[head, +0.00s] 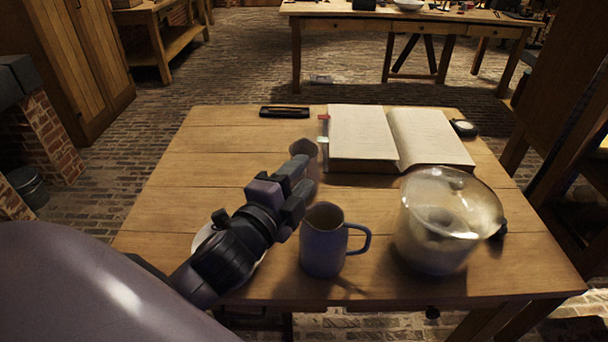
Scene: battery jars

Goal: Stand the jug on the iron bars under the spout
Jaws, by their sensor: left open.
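A grey jug (322,250) stands upright on the wooden table near its front edge, its handle on the right side. My left gripper (298,188) is open and empty, above and to the left of the jug's rim; I see no contact between them. I cannot make out the iron bars. No spout is clearly visible; a small dark part (500,231) shows at the right side of a large lidded glass jar (447,225), but I cannot tell what it is. My right gripper is not in view.
Another grey vessel (304,152) stands behind my left gripper, partly hidden. A white round dish (204,236) lies partly under my left arm. An open book (438,137), a dark case (284,112) and a small round dark object (464,127) lie at the back. The table's left back is clear.

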